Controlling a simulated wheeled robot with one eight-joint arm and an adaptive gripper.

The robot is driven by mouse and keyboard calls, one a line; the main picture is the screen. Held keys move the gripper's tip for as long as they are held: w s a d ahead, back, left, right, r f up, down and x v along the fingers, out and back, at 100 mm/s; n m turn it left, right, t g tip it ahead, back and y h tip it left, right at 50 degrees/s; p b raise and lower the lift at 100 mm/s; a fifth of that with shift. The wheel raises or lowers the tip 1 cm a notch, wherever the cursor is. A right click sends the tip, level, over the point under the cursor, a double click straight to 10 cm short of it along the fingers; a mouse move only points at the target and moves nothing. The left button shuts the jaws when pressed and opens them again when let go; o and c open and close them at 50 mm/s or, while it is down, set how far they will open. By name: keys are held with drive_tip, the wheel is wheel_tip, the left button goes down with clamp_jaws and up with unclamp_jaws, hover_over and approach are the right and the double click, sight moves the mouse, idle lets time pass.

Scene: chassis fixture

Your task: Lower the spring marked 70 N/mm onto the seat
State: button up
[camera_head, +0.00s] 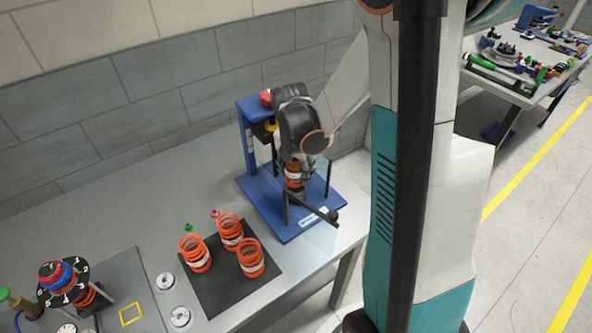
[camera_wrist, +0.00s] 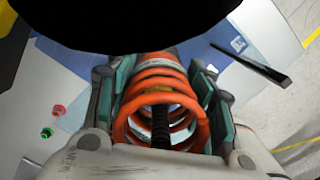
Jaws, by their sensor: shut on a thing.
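An orange coil spring (camera_head: 294,180) with a white label band is held upright in my gripper (camera_head: 296,168), over the blue base (camera_head: 264,205) of the fixture. The label is too small to read. In the wrist view the spring (camera_wrist: 165,82) sits between the two green-padded fingers of my gripper (camera_wrist: 163,92), which press on its sides. A dark threaded rod (camera_wrist: 161,127) shows inside the coils. The seat below the spring is mostly hidden, so I cannot tell whether the spring touches it.
Other orange springs (camera_head: 250,261) stand on a dark mat (camera_head: 222,292). The fixture's blue upright (camera_head: 244,140) rises behind my gripper. A dark bar (camera_head: 312,208) crosses the front of the fixture. A strut assembly (camera_head: 64,280) is at left. The table (camera_head: 140,195) is bare at back left.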

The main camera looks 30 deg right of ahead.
drive_tip(key=shift+s+f, duration=0.1)
drive_tip(key=shift+f, duration=0.15)
idle(0.3)
drive_tip(key=o, duration=1.5)
drive_tip(key=shift+d+r+p, duration=0.15)
drive_tip(key=shift+r+p, duration=0.15)
drive_tip(key=shift+r, duration=0.2)
drive_tip(key=r+p, duration=0.1)
drive_tip(key=r, duration=0.1)
drive_tip(key=r+p, duration=0.1)
drive_tip(key=r, duration=0.1)
drive_tip(key=shift+w+p, duration=0.25)
drive_tip(key=shift+p, duration=0.1)
drive_tip(key=shift+r+p, duration=2.2)
drive_tip(key=shift+r, duration=1)
